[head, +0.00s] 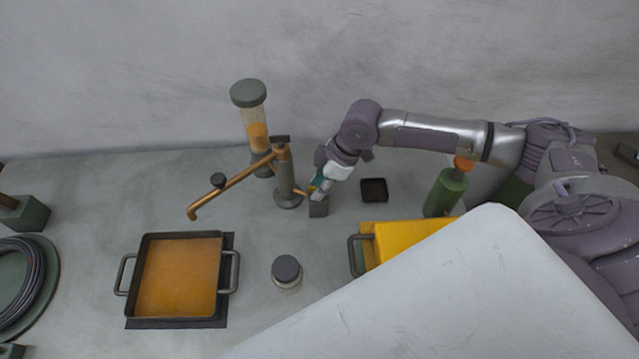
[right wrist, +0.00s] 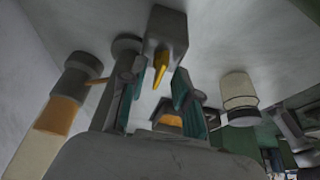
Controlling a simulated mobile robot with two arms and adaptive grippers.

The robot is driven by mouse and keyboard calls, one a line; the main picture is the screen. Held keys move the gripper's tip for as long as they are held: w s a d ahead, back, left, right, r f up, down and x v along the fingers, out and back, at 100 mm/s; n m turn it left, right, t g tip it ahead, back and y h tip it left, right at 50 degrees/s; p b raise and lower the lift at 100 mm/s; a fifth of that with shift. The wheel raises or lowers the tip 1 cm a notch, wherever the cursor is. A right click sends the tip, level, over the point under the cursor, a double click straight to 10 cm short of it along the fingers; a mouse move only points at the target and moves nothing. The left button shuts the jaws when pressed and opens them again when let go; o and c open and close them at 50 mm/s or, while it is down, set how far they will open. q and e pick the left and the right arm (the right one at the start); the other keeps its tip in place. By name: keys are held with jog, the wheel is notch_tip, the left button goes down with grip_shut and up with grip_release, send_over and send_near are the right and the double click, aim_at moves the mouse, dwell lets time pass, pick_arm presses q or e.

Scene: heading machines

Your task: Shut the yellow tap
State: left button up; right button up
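A small grey block (head: 318,209) stands on the grey worktop, just right of the column with the copper spout. In the right wrist view the block (right wrist: 165,35) carries a short yellow lever (right wrist: 160,68), which I take to be the yellow tap. My right gripper (head: 318,189) is right at the block, its fingers over the top. In the right wrist view its two teal-padded fingers (right wrist: 156,98) are apart, with the lever showing between and beyond them. I cannot tell whether either finger touches it. My left gripper is out of view.
The copper spout (head: 235,183) reaches left towards a pan (head: 232,285) of orange liquid. A clear cylinder (head: 251,108) stands behind it. A lidded jar (head: 286,270), black dish (head: 374,190), green bottle (head: 444,192) and yellow container (head: 395,240) stand around.

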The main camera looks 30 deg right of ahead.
jog(key=shift+r, duration=0.1)
jog(key=v, duration=1.2)
